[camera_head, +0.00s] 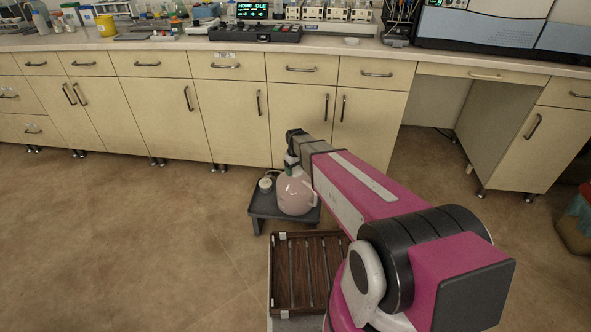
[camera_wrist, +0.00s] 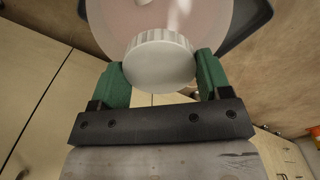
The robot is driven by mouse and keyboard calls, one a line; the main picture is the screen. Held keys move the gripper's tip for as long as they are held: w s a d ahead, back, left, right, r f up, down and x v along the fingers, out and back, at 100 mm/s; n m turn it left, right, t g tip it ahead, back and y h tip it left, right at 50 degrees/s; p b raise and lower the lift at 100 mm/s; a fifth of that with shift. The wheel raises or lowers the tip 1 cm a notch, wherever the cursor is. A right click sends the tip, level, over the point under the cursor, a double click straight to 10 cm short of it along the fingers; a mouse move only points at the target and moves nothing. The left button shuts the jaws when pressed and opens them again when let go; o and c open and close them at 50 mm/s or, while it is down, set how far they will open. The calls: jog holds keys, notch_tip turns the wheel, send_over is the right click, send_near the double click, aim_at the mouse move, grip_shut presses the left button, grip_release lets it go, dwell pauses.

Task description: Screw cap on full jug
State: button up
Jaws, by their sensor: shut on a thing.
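A round, pinkish jug (camera_head: 295,194) with a pale handle stands upright on a low dark-grey stool (camera_head: 262,214) in front of the cabinets. My gripper (camera_head: 290,163) is at the top of the jug, with its green fingers pointing down. In the wrist view my gripper (camera_wrist: 162,78) is shut on a white ribbed cap (camera_wrist: 160,62), one finger on each side. The jug body (camera_wrist: 205,22) shows behind the cap. The cap hides the jug's mouth, so I cannot tell whether it is seated on the neck.
A small whitish round item (camera_head: 266,184) sits on the stool left of the jug. A brown slatted wooden tray (camera_head: 290,270) lies in front of the stool. Cabinets (camera_head: 232,115) stand close behind. The floor to the left is clear.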

jog(key=shift+m, duration=1.1)
jog(key=o, duration=1.3)
jog(key=shift+c, duration=0.2)
jog(key=n, duration=1.3)
jog(key=shift+n, duration=0.4)
jog(key=n, duration=0.4)
